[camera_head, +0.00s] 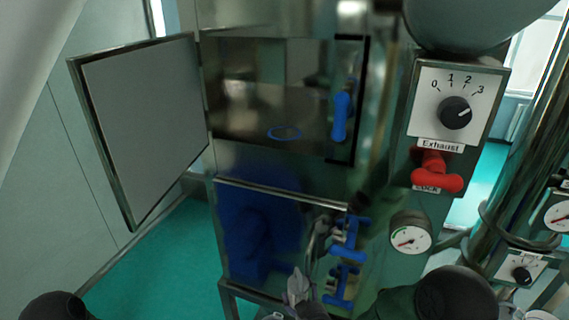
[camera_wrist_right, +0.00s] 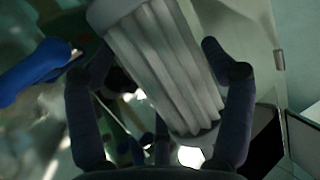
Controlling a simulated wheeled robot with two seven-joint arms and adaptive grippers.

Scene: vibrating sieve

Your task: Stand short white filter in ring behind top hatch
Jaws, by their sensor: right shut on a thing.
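The white filter (camera_wrist_right: 165,62) is pleated and fills the upper middle of the right wrist view, tilted. My right gripper (camera_wrist_right: 158,72) is shut on it, one dark finger on each side; its upper end is cut off. In the head view a small pale piece, seemingly the filter (camera_head: 297,284), shows at the bottom edge in front of the lower door. The top hatch (camera_head: 140,125) stands swung open to the left. Behind it, a blue ring (camera_head: 285,133) lies on the compartment floor, with nothing standing in it. My left gripper is out of view.
The lower door (camera_head: 262,238) is closed, with blue handles (camera_head: 348,240) at its right. Another blue handle (camera_head: 341,117) is beside the upper opening. A dial panel (camera_head: 457,108), red knob (camera_head: 437,172) and gauge (camera_head: 410,232) are to the right. The upper opening is unobstructed.

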